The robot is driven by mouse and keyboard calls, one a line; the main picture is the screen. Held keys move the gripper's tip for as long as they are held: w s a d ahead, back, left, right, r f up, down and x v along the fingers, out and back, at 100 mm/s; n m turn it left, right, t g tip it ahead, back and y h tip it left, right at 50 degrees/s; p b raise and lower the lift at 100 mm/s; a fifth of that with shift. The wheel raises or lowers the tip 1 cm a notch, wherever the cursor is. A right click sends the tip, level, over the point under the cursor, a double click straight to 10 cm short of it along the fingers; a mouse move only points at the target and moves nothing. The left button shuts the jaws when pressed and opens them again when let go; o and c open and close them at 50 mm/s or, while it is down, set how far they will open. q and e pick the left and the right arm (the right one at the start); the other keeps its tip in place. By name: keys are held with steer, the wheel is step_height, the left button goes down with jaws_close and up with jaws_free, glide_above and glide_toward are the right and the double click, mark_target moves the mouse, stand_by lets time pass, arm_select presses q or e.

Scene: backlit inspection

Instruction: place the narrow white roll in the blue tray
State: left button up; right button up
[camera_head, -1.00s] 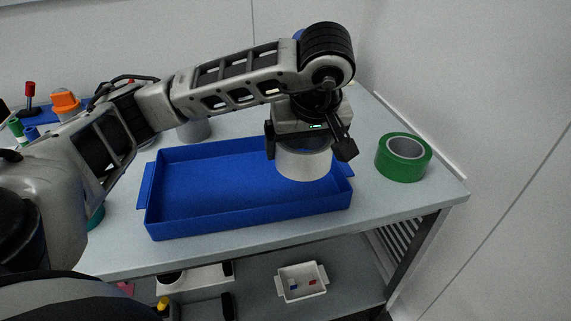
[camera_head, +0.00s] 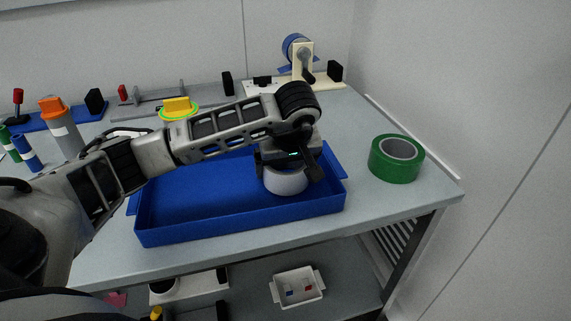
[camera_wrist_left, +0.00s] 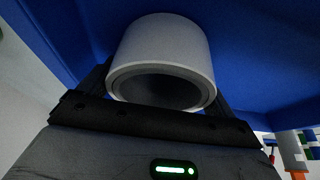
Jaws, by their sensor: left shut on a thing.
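The narrow white roll (camera_head: 286,181) is between the fingers of my left gripper (camera_head: 287,172), low inside the right part of the blue tray (camera_head: 170,233). In the left wrist view the white roll (camera_wrist_left: 165,50) shows close up, its hollow end towards the camera and the blue tray (camera_wrist_left: 262,50) behind it. My left gripper is shut on the roll. Whether the roll touches the tray floor I cannot tell. The left part of the tray is bare. My right gripper does not show.
A wide green tape roll (camera_head: 397,158) lies on the table right of the tray. Orange-topped cylinder (camera_head: 62,128), blue and green tubes and a yellow block (camera_head: 177,105) stand at the back left. A tape dispenser (camera_head: 300,60) stands at the back. A white bin (camera_head: 298,287) sits on the lower shelf.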

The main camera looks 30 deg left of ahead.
arm_select(q)
steer(key=shift+f, duration=0.1)
steer(key=o, duration=0.8)
steer(key=shift+o, duration=0.2)
steer(key=shift+r, duration=0.35)
steer(key=p+v, duration=0.1)
steer(key=v, duration=1)
steer(key=shift+r+p, duration=0.25)
steer(key=shift+p, duration=0.05)
steer(key=shift+s+d+f, duration=0.1)
steer(key=shift+s, duration=0.1)
